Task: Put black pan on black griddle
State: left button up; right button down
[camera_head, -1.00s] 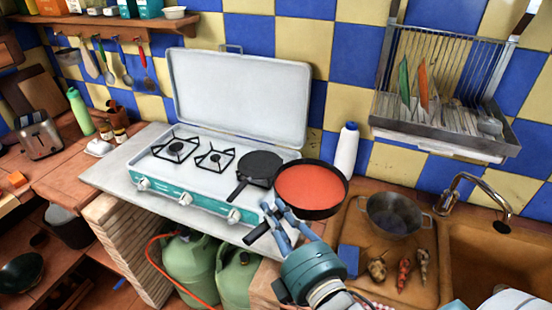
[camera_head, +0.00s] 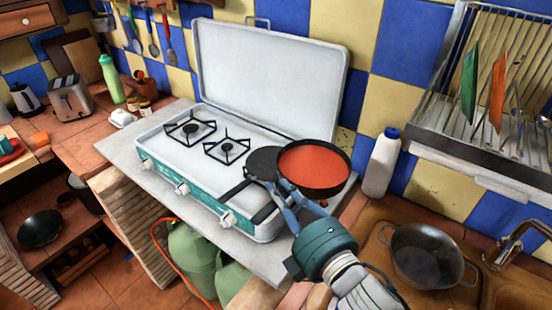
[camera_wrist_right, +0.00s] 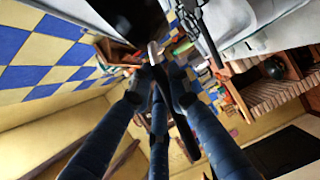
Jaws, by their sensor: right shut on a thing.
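The black pan (camera_head: 345,181), round with a flat red inside, is held by my right gripper (camera_head: 280,188), whose fingers are shut on its handle (camera_head: 263,214). In the right wrist view the blue fingers close around the dark handle (camera_wrist_right: 155,62), and a large black shape fills the top. The black griddle (camera_head: 262,161), flat and round with a handle pointing to the front left, lies on the right part of the camp stove. The pan's left edge covers the griddle's right side in the head view; I cannot tell if they touch. My left gripper is not in view.
The white and teal stove (camera_head: 160,150) has two bare burners on the left and a raised lid (camera_head: 270,75). A white bottle (camera_head: 381,165) stands just right of the pan. A grey pot (camera_head: 427,254) sits at the lower right, beneath a dish rack (camera_head: 500,130).

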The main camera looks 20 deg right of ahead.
jog(key=w+a+r+n+g+y, duration=0.2)
jog(key=w+a+n+g+y, duration=0.1)
jog(key=w+a+n+y, duration=0.25)
jog(key=n+g+y, duration=0.4)
jog(key=y, duration=0.1)
send_over(283, 170)
jog(key=shift+a+r+m+p, duration=0.25)
jog(key=shift+r+p, duration=0.2)
jog(key=f, duration=0.3)
jog(key=f+p, duration=0.1)
jog(key=f, duration=0.1)
jog(key=shift+d+f, duration=0.2)
jog(key=shift+d, duration=0.1)
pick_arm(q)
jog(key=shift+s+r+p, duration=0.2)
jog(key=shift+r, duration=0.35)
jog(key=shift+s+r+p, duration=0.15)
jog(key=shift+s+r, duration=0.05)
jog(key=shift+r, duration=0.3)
pick_arm(e)
notch_tip(283, 170, down, 4)
jog(key=shift+f, duration=0.15)
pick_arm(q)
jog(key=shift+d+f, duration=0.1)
pick_arm(e)
jog(key=shift+f, duration=0.1)
jog(key=c, duration=1.6)
grip_release()
jog(key=shift+s+f, duration=0.1)
jog(key=shift+c, duration=0.2)
